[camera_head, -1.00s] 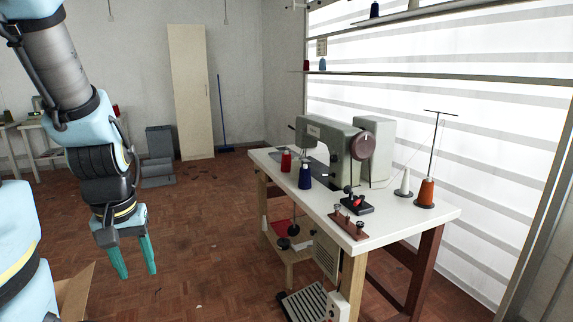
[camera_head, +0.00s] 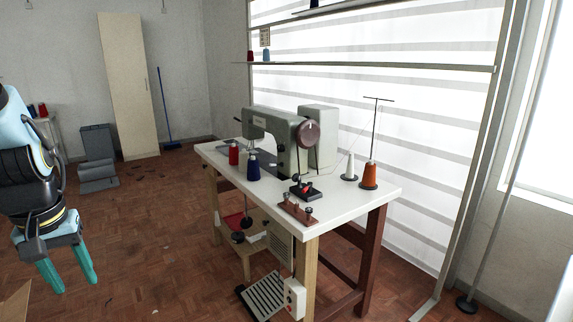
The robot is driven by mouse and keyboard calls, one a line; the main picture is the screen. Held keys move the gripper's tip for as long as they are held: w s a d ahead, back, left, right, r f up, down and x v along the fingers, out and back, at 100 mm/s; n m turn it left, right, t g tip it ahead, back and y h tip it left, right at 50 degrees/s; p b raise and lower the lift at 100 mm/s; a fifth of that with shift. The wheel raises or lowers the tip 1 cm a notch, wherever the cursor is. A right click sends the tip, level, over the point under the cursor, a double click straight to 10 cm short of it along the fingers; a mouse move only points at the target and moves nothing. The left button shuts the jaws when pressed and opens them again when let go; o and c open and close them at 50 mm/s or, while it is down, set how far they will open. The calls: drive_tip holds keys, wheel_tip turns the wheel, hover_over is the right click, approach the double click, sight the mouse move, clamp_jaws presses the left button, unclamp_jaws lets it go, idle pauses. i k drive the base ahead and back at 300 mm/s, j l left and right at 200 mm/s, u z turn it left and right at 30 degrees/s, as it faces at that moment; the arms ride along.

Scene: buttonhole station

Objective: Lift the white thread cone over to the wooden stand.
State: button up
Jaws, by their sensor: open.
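The white thread cone (camera_head: 349,169) stands upright at the back right of the white sewing table, just left of an orange cone (camera_head: 369,176). A small reddish-brown wooden stand (camera_head: 296,212) with several short, dark-topped pegs lies at the table's front edge; I take it for the wooden stand. My gripper (camera_head: 71,278) hangs at the far left of the picture, its two green fingers pointing down. It is open and empty, over the floor and well apart from the table.
A grey-green sewing machine (camera_head: 290,140) fills the table's back. Red (camera_head: 234,154) and blue (camera_head: 253,167) cones stand in front of it. A small black device (camera_head: 302,190) and a thin thread pole (camera_head: 374,130) are near the white cone. Floor between gripper and table is clear.

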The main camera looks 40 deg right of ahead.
sight(350, 167)
drive_tip(key=i+l, duration=0.15)
drive_tip(key=l, duration=0.25)
drive_tip(key=i+l+z, duration=0.15)
drive_tip(key=l, duration=0.3)
drive_tip(key=i+l, duration=0.15)
drive_tip(key=l, duration=0.25)
drive_tip(key=i+l+z, duration=0.15)
drive_tip(key=l, duration=0.25)
drive_tip(key=i+l, duration=0.25)
drive_tip(key=l, duration=0.15)
drive_tip(key=k+z, duration=0.05)
